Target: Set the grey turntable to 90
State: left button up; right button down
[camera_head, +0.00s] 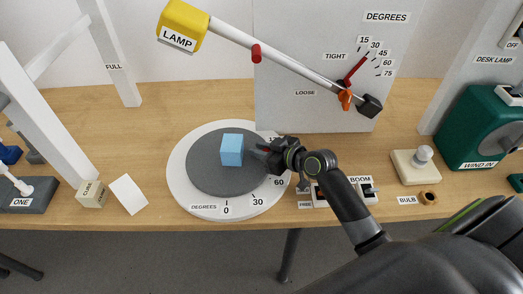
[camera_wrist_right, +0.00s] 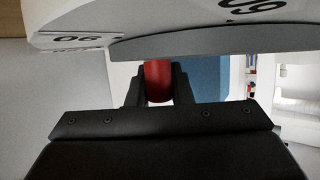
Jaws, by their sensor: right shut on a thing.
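The grey turntable (camera_head: 205,172) is a round disc inside a white ring (camera_head: 183,197) marked in degrees. The 0, 30 and 60 marks show along the ring's front and right; my right gripper covers part of the scale near 90. A light blue cube (camera_head: 232,150) stands on the disc, right of its middle. My right gripper (camera_head: 262,150) reaches over the disc's right edge. In the right wrist view its fingers are shut on a red peg (camera_wrist_right: 158,82); the peg is mostly hidden in the head view. My left gripper is not in view.
A lamp boom (camera_head: 285,62) with a yellow head slants above, before a white degrees panel (camera_head: 290,105). Boom switches (camera_head: 367,192) stand right of the turntable, then a bulb stand (camera_head: 417,167) and a green winder (camera_head: 480,130). A cube block (camera_head: 92,194) and white card (camera_head: 128,194) lie left.

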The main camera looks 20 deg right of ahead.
jog(key=shift+r, duration=0.1)
dwell(0.3)
jog(key=c, duration=1.3)
grip_release()
jog(key=shift+w+a, duration=0.15)
jog(key=shift+r, duration=0.2)
notch_tip(320, 180, up, 10)
jog(key=shift+f, duration=0.25)
